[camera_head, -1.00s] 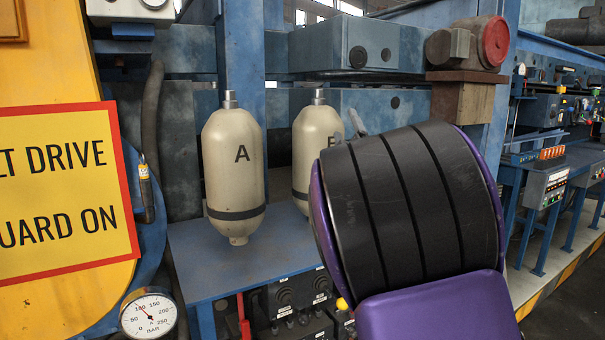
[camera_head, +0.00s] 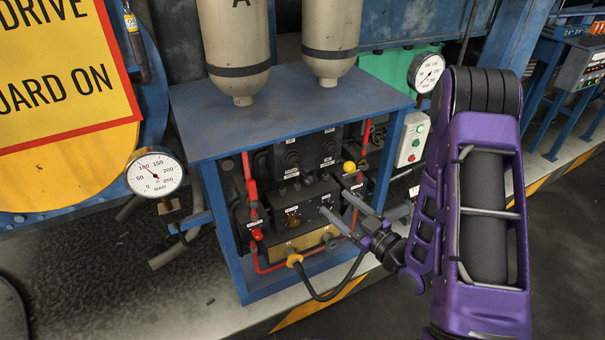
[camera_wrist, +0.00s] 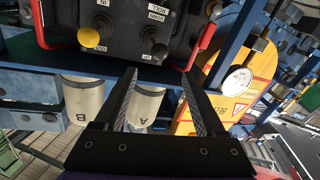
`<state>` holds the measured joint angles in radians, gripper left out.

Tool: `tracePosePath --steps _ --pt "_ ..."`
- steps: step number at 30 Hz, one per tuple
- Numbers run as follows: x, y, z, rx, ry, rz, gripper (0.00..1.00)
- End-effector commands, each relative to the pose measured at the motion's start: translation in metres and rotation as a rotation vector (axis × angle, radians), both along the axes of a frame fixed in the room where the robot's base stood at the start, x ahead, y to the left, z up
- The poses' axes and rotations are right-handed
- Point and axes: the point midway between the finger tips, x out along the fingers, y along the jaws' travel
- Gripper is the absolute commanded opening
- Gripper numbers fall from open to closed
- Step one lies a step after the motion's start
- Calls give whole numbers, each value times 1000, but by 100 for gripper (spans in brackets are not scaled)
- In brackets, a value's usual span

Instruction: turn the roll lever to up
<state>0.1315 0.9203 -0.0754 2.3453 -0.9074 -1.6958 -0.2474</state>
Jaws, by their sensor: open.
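The black valve panel (camera_head: 300,200) sits inside the blue frame, with several small white labels and controls. A yellow round knob (camera_head: 349,167) stands at its upper right; it also shows at the upper left of the wrist view (camera_wrist: 88,38), where the scene is upside down. My gripper (camera_head: 336,204) is open and empty in front of the panel's right side. In the wrist view its two fingers (camera_wrist: 160,75) point towards the panel, apart from it.
Red pipes (camera_head: 252,190) run along the panel's sides. Two cream cylinders (camera_head: 240,50) stand on the blue table top (camera_head: 290,108) above. Pressure gauges stand at left (camera_head: 154,173) and right (camera_head: 427,72). A black hose (camera_head: 330,293) loops below my gripper.

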Motion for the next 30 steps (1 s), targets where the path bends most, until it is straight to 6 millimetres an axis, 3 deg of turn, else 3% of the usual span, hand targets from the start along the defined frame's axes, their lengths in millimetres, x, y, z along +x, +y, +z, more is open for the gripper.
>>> tracePosePath --steps 18,30 --pt "97 85 0 -3 -4 0 72" --pt "113 98 0 -4 -1 -2 72"
